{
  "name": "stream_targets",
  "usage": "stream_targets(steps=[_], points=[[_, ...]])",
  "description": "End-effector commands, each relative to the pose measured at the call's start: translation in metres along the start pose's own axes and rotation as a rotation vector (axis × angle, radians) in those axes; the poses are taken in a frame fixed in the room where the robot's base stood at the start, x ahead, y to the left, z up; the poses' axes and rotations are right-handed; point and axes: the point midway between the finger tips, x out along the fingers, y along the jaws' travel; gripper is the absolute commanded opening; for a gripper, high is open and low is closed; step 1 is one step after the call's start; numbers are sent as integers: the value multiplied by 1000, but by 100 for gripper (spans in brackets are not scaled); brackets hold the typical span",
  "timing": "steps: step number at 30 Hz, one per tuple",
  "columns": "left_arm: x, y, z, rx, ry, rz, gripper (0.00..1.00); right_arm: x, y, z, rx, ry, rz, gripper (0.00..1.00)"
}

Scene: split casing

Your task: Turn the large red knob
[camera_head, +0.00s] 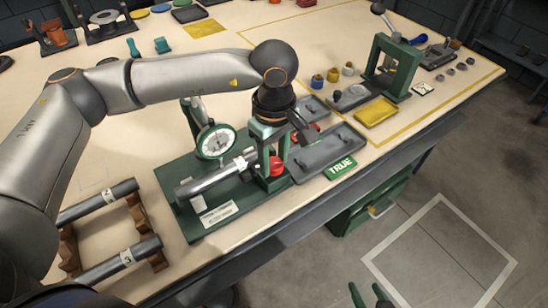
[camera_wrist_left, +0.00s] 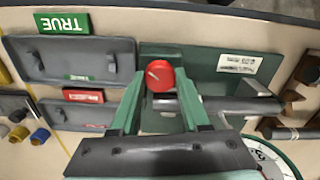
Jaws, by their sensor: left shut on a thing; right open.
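The large red knob (camera_head: 277,167) sits on the end of a green test fixture (camera_head: 186,205) with a metal shaft and a dial gauge (camera_head: 215,142). My left gripper (camera_head: 266,165) reaches down over the knob and is shut on it. In the left wrist view the red knob (camera_wrist_left: 160,75) shows between the tips of the two green fingers (camera_wrist_left: 158,82). My right gripper (camera_head: 370,294) is open and empty at the bottom of the head view, over the floor beyond the table edge.
Grey trays (camera_head: 328,152) and a green TRUE sign (camera_head: 341,168) lie right of the fixture. Two metal shafts rest on a brown rack (camera_head: 140,225) at the left. A green press (camera_head: 397,68) stands further back among small parts and a yellow tray (camera_head: 376,111).

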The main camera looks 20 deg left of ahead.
Motion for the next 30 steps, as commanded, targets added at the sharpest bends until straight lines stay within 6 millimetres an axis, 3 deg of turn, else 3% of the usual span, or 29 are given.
stream_targets(steps=[3,4,7,15,19,30], points=[[-1,0,0,-1,0,2,0,0,1,-1,-1,2,1,58],[-1,0,0,-2,0,2,47,0,1,-1,-1,2,1,58],[-1,0,0,-2,0,2,58,0,1,-1,-1,2,2,58],[-2,0,0,-2,0,1,58,1,2,3,-1,-4,4,58],[-12,1,0,-2,0,2,58,1,2,4,-1,-7,4,58],[-89,1,0,-2,0,5,58,0,3,2,-1,-5,6,58]])
